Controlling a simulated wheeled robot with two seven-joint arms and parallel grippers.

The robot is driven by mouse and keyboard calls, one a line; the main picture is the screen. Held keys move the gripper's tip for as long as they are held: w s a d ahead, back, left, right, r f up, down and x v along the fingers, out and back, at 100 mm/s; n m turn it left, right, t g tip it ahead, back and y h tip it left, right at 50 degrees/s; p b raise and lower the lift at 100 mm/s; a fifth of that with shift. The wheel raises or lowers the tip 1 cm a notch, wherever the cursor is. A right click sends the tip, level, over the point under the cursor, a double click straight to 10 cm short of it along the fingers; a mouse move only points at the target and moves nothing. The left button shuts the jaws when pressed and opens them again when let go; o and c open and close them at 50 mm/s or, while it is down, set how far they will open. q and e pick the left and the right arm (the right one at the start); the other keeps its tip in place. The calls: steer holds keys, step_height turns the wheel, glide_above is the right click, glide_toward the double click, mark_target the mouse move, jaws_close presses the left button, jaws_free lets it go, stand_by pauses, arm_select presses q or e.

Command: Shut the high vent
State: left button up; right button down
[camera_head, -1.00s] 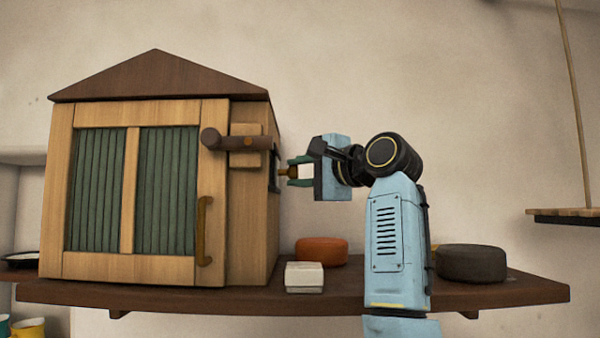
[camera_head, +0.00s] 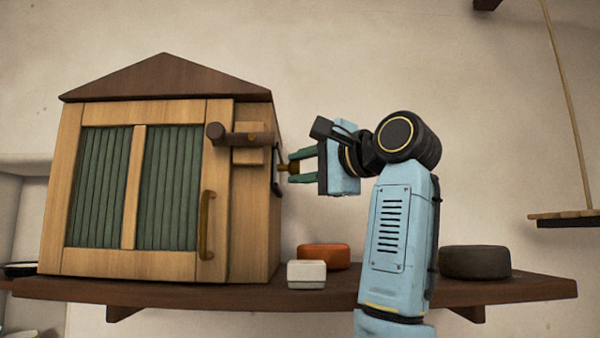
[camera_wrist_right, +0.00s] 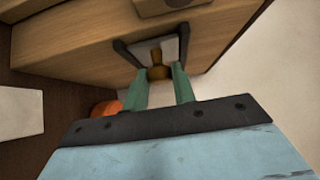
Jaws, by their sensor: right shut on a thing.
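The vent is set in the right side wall of a house-shaped wooden cabinet (camera_head: 255,220), seen nearly edge-on as a dark frame (camera_head: 276,172). In the right wrist view a pale vent panel (camera_wrist_right: 143,52) shows inside dark edging, with a brass-brown knob (camera_wrist_right: 158,73) on it. I cannot tell exactly how far the panel stands open. My right gripper (camera_head: 292,169) comes from the right, its green fingers shut on the knob; its fingers also show in the wrist view (camera_wrist_right: 160,84). My left gripper is out of view.
The cabinet stands on a dark wooden shelf (camera_head: 180,293). A slatted front door with a curved handle (camera_head: 206,225) and a brown latch bar (camera_head: 238,138) faces me. A white box (camera_head: 306,274), an orange container (camera_head: 323,256) and a dark round container (camera_head: 475,262) sit to the right.

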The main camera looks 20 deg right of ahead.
steer(key=c, duration=1.5)
jaws_free()
steer(key=shift+a+f, duration=0.1)
steer(key=shift+c, duration=0.2)
steer(key=o, duration=0.4)
steer(key=shift+s, duration=0.15)
steer(key=b+v, duration=0.5)
steer(key=v, duration=0.8)
steer(key=shift+s, duration=0.25)
